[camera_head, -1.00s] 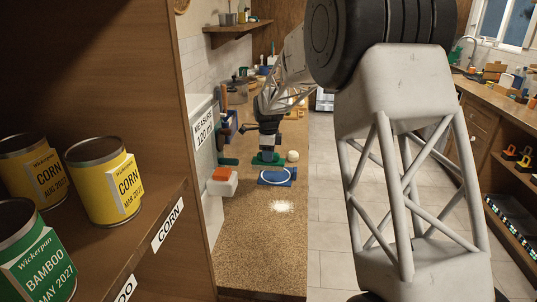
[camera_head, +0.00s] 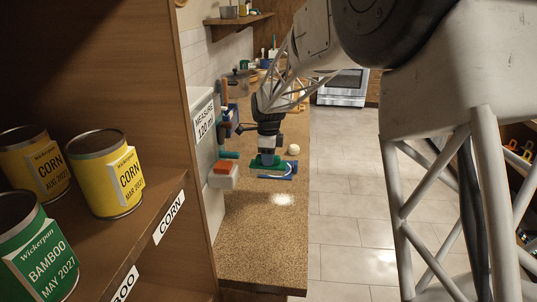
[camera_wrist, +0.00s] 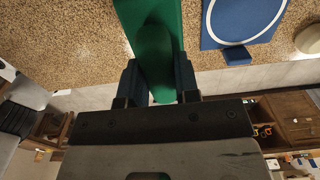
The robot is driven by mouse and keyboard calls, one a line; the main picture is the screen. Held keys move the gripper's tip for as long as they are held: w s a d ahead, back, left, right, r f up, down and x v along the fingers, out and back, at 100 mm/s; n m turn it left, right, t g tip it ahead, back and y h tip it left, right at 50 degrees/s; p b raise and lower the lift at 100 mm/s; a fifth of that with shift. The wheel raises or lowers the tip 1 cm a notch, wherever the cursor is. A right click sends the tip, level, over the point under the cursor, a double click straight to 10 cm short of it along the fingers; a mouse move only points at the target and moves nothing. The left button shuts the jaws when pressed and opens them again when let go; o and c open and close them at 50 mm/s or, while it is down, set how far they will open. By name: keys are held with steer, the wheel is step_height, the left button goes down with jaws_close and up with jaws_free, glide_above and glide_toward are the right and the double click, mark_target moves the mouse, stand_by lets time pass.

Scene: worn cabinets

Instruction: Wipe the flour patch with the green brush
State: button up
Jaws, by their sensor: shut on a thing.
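My gripper (camera_head: 268,154) points down over the worktop and is shut on the green brush (camera_head: 268,166). In the wrist view my gripper's fingers (camera_wrist: 158,75) stand either side of the brush's long green handle (camera_wrist: 152,25). Its far end is out of that view, so I cannot see bristles. A blue mat (camera_head: 284,178) with a white ring lies by the brush, which overlaps it in the head view. The mat (camera_wrist: 232,22) is right of the brush in the wrist view. I cannot make out loose flour; the area inside the ring looks blue.
A white box with an orange top (camera_head: 223,174) stands left of the mat. A small pale round object (camera_head: 293,149) sits beyond it. Several utensils and a "MEASURE" sign (camera_head: 204,121) line the left wall. The near worktop (camera_head: 260,230) is clear.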

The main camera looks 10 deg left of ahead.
steer(key=shift+s+d+r, duration=0.1)
steer(key=shift+s+d, duration=0.05)
steer(key=shift+s, duration=1.2)
steer(key=shift+s+d+r, duration=0.1)
steer(key=shift+s+d, duration=0.05)
steer(key=shift+s, duration=1.2)
steer(key=shift+f, duration=0.1)
